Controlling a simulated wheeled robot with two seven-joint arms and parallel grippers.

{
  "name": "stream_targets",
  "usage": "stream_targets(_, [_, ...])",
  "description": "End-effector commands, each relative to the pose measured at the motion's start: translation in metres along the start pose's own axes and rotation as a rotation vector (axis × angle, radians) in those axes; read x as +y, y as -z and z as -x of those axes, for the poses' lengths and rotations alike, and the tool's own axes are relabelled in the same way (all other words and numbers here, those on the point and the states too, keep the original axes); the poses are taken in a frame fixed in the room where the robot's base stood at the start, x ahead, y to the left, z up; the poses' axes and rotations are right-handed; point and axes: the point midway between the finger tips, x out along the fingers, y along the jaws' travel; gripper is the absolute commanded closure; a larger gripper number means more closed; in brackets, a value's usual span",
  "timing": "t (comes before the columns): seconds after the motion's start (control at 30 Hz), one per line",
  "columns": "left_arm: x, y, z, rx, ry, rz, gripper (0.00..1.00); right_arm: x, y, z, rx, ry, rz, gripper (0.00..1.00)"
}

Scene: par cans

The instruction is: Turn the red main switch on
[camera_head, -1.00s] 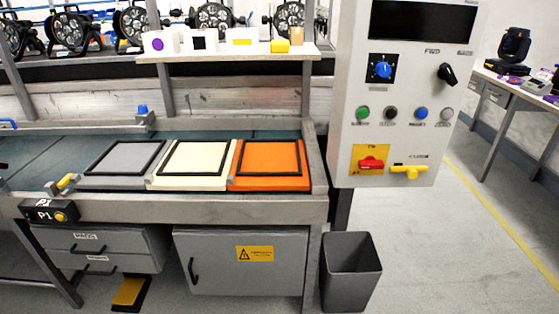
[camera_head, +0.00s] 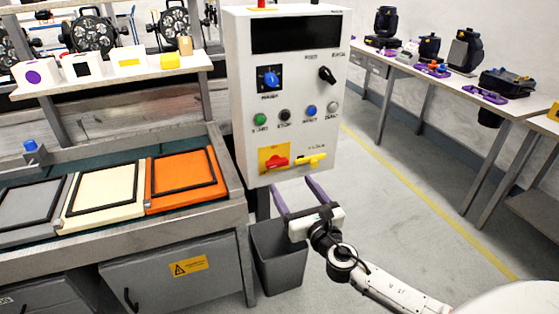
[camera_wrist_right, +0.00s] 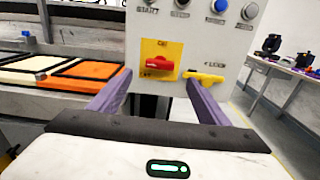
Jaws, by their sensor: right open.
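The red main switch (camera_head: 277,162) is a red handle on a yellow plate at the lower left of the white control box (camera_head: 290,130). Its handle lies about level. In the right wrist view the red switch (camera_wrist_right: 157,63) sits ahead, between and beyond my finger lines. A yellow handle (camera_head: 311,160) is just right of it. My right gripper (camera_head: 296,196) is open and empty, just below the box, with its purple fingers pointing up toward it. The fingers (camera_wrist_right: 160,92) also show in the right wrist view, apart from the switch. My left gripper is not in view.
The box also has a blue knob (camera_head: 269,79), a black selector (camera_head: 327,74) and a row of buttons. A dark bin (camera_head: 279,258) stands below. A conveyor bench (camera_head: 225,215) with coloured trays is on the left. Open floor lies to the right.

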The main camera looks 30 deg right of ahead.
Motion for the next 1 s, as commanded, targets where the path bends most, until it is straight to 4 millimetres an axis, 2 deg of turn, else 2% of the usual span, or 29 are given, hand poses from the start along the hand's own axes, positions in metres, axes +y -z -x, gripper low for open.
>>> stream_targets(0.17, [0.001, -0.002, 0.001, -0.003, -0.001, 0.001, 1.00, -0.001, -0.004, -0.023, -0.010, 0.002, 0.025, 0.30])
stream_targets(0.4, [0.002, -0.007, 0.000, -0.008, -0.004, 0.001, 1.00, -0.001, -0.003, -0.069, -0.009, 0.003, 0.020, 0.30])
stream_targets(0.6, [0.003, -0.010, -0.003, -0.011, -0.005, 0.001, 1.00, -0.001, -0.002, -0.094, -0.008, 0.001, 0.019, 0.30])
stream_targets(0.77, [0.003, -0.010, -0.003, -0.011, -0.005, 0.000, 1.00, 0.000, -0.003, -0.101, -0.006, -0.001, 0.019, 0.30])
stream_targets(1.0, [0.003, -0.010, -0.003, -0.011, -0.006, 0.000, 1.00, 0.000, -0.003, -0.102, -0.006, -0.001, 0.018, 0.30])
